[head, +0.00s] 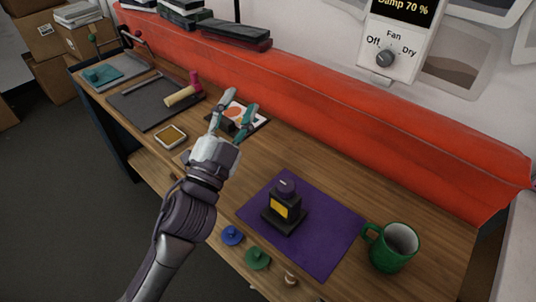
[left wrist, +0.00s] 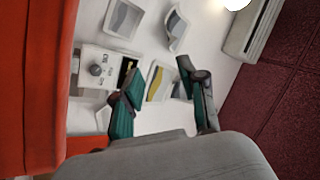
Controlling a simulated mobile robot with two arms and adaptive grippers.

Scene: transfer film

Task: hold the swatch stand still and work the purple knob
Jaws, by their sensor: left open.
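The swatch stand (head: 285,213) is a small black block on a square base with a yellow panel on its front. It stands upright on a purple mat (head: 330,240) on the wooden bench. The purple knob (head: 287,185) sits on top of it. My left gripper (head: 236,105) is open and empty, raised over the bench to the upper left of the stand and apart from it. In the left wrist view its open fingers (left wrist: 157,76) have nothing between them, and the stand is not seen there. My right gripper is not in view.
A green mug (head: 390,246) stands right of the mat. Blue (head: 232,235) and green (head: 257,258) knobs lie by its front edge. A print card (head: 238,113) lies behind my left gripper. An orange-red cover (head: 330,120) runs along the back, below a wall dial (head: 384,58).

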